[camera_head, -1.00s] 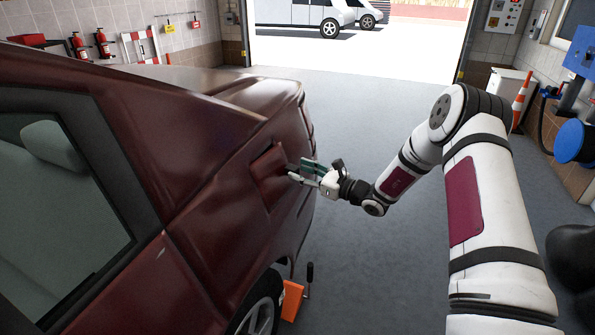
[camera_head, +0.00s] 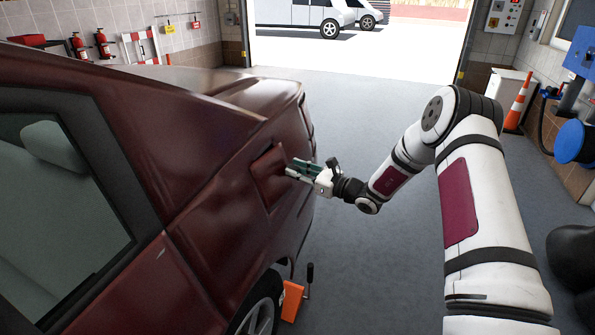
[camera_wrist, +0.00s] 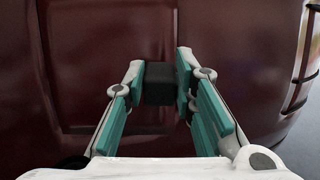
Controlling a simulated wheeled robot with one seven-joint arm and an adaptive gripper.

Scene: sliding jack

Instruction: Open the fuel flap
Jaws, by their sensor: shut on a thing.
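The fuel flap (camera_head: 267,178) is a dark red rectangular panel on the rear side of the dark red car (camera_head: 215,215). In the wrist view the flap (camera_wrist: 100,50) fills the left and middle behind the fingers. A small black block (camera_wrist: 160,85) stands out from the flap near its right edge. My gripper (camera_head: 291,169) reaches the flap from the right, with its green-padded fingers on either side of the block and shut on it. In the head view the block is hard to make out. I cannot tell whether the flap is slightly ajar.
An orange jack (camera_head: 291,300) with a dark upright handle stands by the rear wheel (camera_head: 258,308), below my gripper. The grey floor (camera_head: 375,120) right of and behind the car is clear. A traffic cone (camera_head: 517,103) and a blue reel (camera_head: 574,141) are at the far right.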

